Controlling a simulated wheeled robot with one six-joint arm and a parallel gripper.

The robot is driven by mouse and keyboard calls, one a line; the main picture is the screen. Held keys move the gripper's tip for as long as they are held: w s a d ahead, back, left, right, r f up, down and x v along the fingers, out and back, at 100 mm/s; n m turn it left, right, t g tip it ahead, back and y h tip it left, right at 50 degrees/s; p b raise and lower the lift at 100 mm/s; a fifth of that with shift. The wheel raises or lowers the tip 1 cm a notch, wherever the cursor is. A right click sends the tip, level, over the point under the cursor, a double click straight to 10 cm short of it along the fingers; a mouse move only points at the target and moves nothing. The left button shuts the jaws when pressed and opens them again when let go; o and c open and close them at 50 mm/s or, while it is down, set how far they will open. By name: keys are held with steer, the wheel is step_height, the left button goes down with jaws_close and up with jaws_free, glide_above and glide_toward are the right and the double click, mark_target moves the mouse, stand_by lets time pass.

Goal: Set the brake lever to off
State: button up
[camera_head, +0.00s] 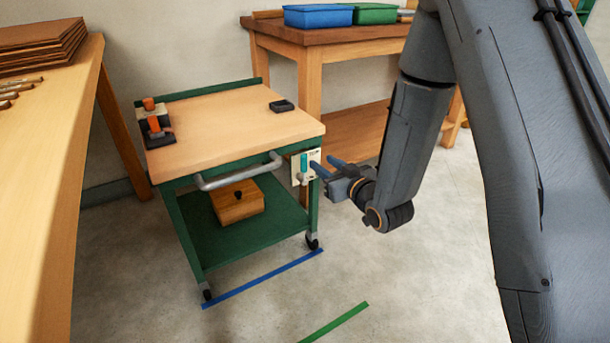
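The brake lever (304,163) has a teal handle that stands upright. It is mounted on a small white plate (313,158) at the front right corner of a green cart (181,222). Markings on the plate are too small to read. My gripper (321,161) is just right of the lever, pointing left toward it. Its two blue-grey fingers are apart, with nothing seen between them. The fingers cover part of the plate. I cannot tell whether a fingertip touches it.
A grey push handle (238,175) crosses the cart's front, left of the lever. A wooden box (237,201) sits on the lower shelf. Orange-topped items (154,122) and a black tray (281,106) are on top. Workbenches stand left and behind. Floor in front is clear, with blue and green tape.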

mark_target(306, 161)
steer(key=shift+w+a+f+t+y+b, duration=0.15)
steer(key=shift+w+a+f+y+b, duration=0.25)
steer(key=shift+w+a+b, duration=0.55)
steer(key=shift+w+a+f+t+y+b, duration=0.25)
steer(key=shift+w+a+f+b, duration=0.4)
steer(key=shift+w+a, duration=0.6)
steer(key=shift+w+a+f+t+y+b, duration=0.1)
steer(key=shift+w+a+f+y+b, duration=0.25)
steer(key=shift+w+a+b, duration=0.75)
steer(key=shift+w+d+p, duration=0.1)
steer(key=shift+p, duration=0.2)
jaws_close()
steer(key=shift+d, duration=0.1)
